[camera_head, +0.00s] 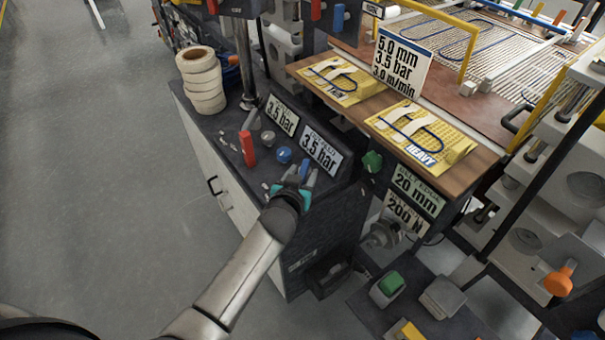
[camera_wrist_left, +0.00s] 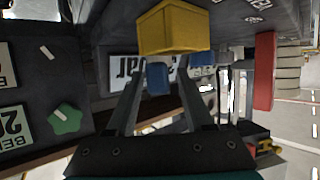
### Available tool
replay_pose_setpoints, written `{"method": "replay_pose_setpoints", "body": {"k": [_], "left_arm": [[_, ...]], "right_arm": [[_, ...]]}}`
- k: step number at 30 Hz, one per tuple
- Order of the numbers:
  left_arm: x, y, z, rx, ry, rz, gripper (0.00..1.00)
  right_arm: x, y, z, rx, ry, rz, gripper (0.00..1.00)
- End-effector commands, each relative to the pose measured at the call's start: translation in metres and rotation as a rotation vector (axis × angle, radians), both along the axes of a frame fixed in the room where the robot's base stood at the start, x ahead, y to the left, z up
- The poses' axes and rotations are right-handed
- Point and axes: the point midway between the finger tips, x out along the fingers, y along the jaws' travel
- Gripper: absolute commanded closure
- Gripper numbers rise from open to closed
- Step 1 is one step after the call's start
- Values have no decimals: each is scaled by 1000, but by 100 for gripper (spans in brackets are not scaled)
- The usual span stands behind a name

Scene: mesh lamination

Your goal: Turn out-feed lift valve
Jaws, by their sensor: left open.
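My left gripper (camera_head: 300,178) reaches over the dark control panel (camera_head: 230,122) from below, below the 3.5 bar signs. It is open. A blue lever-like part (camera_head: 304,169) shows at its fingertips. In the left wrist view a blue part (camera_wrist_left: 157,78) lies between the two fingers, just below a yellow block (camera_wrist_left: 172,30); I cannot tell whether the fingers touch it. A red handle (camera_head: 247,149) stands upright to the left, with a round blue knob (camera_head: 284,155) between. I cannot tell which of these is the out-feed lift valve. My right gripper is out of view.
A stack of tape rolls (camera_head: 202,82) stands at the panel's left end. A green star knob (camera_head: 372,161) is on the machine to the right, beside the 20 mm sign (camera_head: 414,190). Open floor (camera_head: 90,180) lies left.

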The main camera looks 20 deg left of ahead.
Motion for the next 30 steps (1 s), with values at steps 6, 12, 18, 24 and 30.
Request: {"method": "replay_pose_setpoints", "body": {"k": [6,12,18,24,30], "left_arm": [[4,0,-2,1,0,0,48],[4,0,-1,1,0,0,52],[4,0,-1,1,0,0,74],[4,0,-1,0,0,0,97],[4,0,-1,0,0,0,100]], "right_arm": [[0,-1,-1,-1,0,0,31],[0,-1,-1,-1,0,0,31],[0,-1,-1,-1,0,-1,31],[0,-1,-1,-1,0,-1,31],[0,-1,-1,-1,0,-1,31]]}}
